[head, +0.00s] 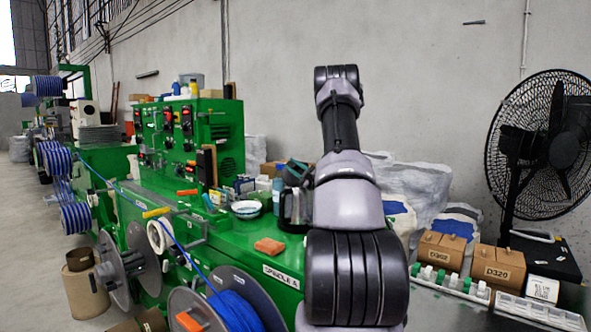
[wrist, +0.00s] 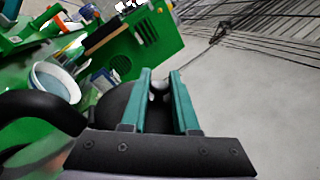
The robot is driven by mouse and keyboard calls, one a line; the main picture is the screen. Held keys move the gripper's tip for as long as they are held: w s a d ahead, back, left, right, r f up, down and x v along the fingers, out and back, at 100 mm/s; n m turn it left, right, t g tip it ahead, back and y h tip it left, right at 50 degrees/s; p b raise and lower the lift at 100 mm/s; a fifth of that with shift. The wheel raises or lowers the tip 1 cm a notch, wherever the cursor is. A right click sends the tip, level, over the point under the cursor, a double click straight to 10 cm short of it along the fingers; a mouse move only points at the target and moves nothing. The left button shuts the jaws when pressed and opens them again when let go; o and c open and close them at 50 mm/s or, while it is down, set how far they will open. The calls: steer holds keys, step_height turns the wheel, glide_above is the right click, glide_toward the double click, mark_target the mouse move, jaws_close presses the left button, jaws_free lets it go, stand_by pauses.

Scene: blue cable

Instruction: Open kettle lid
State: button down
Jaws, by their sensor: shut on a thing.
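The kettle (head: 293,209) stands on the green machine top in the head view, partly hidden behind my arm. Its dark body and lid (wrist: 114,106) show beside my fingers in the wrist view, with a black curved handle (wrist: 38,104) at left. My gripper (wrist: 161,78) has teal fingers shut on a small grey knob on the lid. In the head view my gripper (head: 297,168) is just above the kettle. I cannot tell whether the lid is seated or raised.
A white bowl (head: 246,209) stands left of the kettle and also shows in the wrist view (wrist: 55,83). An orange block (head: 269,246) lies in front. A blue bottle (head: 278,192) stands close behind the kettle. A black fan (head: 540,145) and cardboard boxes (head: 497,268) are at right.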

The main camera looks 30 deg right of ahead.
steer(key=a+n+y, duration=0.1)
steer(key=n, duration=0.1)
steer(key=s+n, duration=0.1)
steer(key=n, duration=0.1)
steer(key=shift+a+r+y, duration=0.1)
steer(key=shift+a+y, duration=0.3)
steer(key=shift+s+a, duration=0.1)
steer(key=shift+a, duration=0.3)
stand_by(0.6)
steer(key=c, duration=0.7)
jaws_free()
steer(key=shift+s+d, duration=0.1)
steer(key=shift+s, duration=0.05)
steer(key=v, duration=1)
steer(key=shift+s, duration=0.25)
steer(key=shift+d, duration=0.1)
